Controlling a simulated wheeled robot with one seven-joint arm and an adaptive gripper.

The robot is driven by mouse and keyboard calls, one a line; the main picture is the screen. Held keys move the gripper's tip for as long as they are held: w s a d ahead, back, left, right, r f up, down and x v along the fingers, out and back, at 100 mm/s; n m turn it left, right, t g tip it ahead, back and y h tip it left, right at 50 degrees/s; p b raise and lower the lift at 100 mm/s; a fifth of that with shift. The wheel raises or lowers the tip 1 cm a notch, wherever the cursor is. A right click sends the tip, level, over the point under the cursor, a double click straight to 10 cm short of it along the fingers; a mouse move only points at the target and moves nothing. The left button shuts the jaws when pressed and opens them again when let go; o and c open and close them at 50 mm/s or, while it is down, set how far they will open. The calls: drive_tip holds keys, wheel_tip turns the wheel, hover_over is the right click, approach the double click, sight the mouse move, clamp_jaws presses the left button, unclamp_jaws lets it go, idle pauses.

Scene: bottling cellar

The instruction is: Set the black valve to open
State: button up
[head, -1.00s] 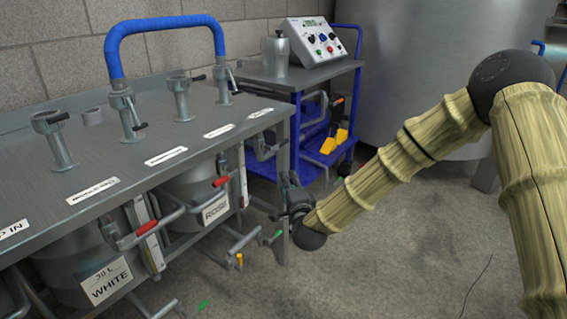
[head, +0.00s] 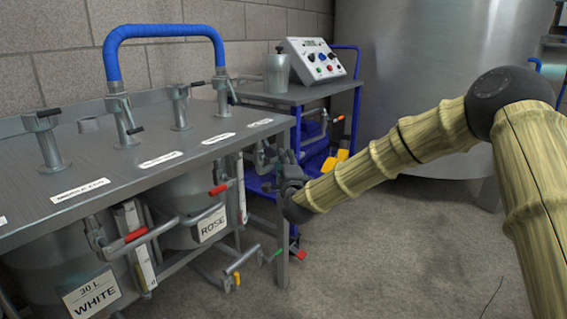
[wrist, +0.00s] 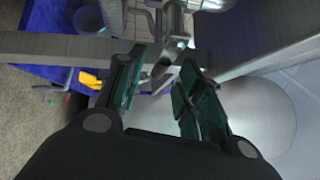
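Several valves with black levers stand along the metal bench top: one at the near left (head: 50,140), one under the blue hose's left end (head: 125,122), one behind it (head: 181,107) and one at the hose's right end (head: 222,92). I cannot tell which one the task means. My gripper (head: 288,170) is beside the bench's right end, just below the top's level. In the wrist view my gripper (wrist: 158,68) has its teal fingers apart, with metal pipework (wrist: 168,45) just beyond them. Nothing is clearly held. Whether that pipework carries a black lever is too small to tell.
Tanks labelled WHITE (head: 92,294) and ROSE (head: 212,223) hang under the bench, with red-handled levers (head: 136,234) in front. A blue trolley (head: 357,110) with a control box (head: 312,61) stands behind my gripper. A large steel tank (head: 430,60) is behind. The floor (head: 400,250) at right is clear.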

drive_tip(key=shift+w+a+r+b, duration=0.1)
drive_tip(key=shift+w+b, duration=0.1)
drive_tip(key=shift+w, duration=0.5)
drive_tip(key=shift+w+a+r+b, duration=0.1)
drive_tip(key=shift+w+b, duration=0.05)
drive_tip(key=shift+w, duration=0.5)
clamp_jaws()
